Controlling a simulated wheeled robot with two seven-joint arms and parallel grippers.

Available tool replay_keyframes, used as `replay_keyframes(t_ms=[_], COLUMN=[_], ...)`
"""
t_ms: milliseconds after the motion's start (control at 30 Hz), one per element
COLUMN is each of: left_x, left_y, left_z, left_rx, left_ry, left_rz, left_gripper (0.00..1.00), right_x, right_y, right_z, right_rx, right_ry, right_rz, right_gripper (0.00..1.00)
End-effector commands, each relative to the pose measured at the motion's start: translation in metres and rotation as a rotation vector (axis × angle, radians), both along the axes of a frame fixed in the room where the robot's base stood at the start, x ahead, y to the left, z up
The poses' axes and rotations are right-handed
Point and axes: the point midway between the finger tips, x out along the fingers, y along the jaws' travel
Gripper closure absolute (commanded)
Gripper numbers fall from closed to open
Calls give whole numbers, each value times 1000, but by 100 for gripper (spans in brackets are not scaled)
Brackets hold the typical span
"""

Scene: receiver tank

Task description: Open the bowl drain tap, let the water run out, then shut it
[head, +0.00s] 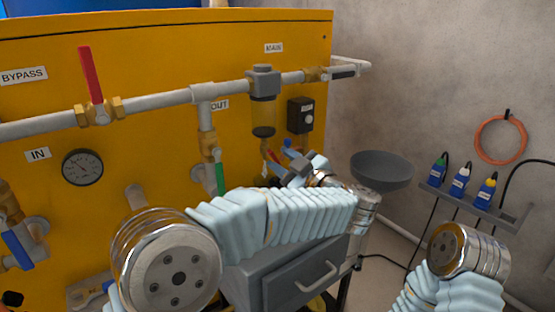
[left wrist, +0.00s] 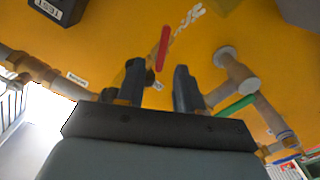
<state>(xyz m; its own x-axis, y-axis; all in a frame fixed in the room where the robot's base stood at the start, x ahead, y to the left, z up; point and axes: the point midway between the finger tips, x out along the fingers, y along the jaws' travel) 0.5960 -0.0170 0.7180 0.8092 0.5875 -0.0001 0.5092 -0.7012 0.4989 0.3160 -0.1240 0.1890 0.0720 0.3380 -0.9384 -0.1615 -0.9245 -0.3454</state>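The filter bowl (head: 263,112) hangs under the grey filter head on the main pipe. Its brass drain tap (head: 264,146) is beneath it, with a small red lever (head: 274,156). My left gripper (head: 282,168) is just below and right of the tap, partly hidden by my arm. In the left wrist view its two dark fingers (left wrist: 159,82) stand apart, and a red lever (left wrist: 162,48), which looks like the tap's, lies in line with the gap. I cannot tell whether they touch. The bowl's water level is unclear. My right gripper is out of view; only that wrist shows at lower right.
A green-handled valve (head: 220,178) is left of the tap. A black box (head: 300,115) is right of the bowl. A dark grey basin (head: 381,166) and a shelf with bottles (head: 470,205) are farther right. A grey drawer unit (head: 290,279) stands below my left arm.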

Motion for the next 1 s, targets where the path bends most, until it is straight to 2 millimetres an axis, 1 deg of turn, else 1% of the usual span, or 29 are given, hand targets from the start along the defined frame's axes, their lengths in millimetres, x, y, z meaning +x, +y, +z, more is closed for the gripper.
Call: replay_keyframes(t_ms=[100, 200, 467, 500, 733, 1000], left_x=[12, 16, 18, 18, 18, 17], left_y=[9, 12, 13, 13, 13, 13], left_z=[0, 0, 0, 0, 0, 0], left_rx=[-1, 0, 0, -1, -1, -5], left_ry=[0, 0, 0, -1, -1, -4], left_rz=[2, 1, 0, 0, 0, 0], left_gripper=[64, 64, 64, 65, 100, 100], right_x=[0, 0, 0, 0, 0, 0], right_y=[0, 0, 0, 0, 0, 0], right_z=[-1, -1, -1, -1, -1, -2], right_rx=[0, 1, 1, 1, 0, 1], right_ry=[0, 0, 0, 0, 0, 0], right_rz=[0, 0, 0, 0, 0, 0], right_gripper=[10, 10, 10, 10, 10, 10])
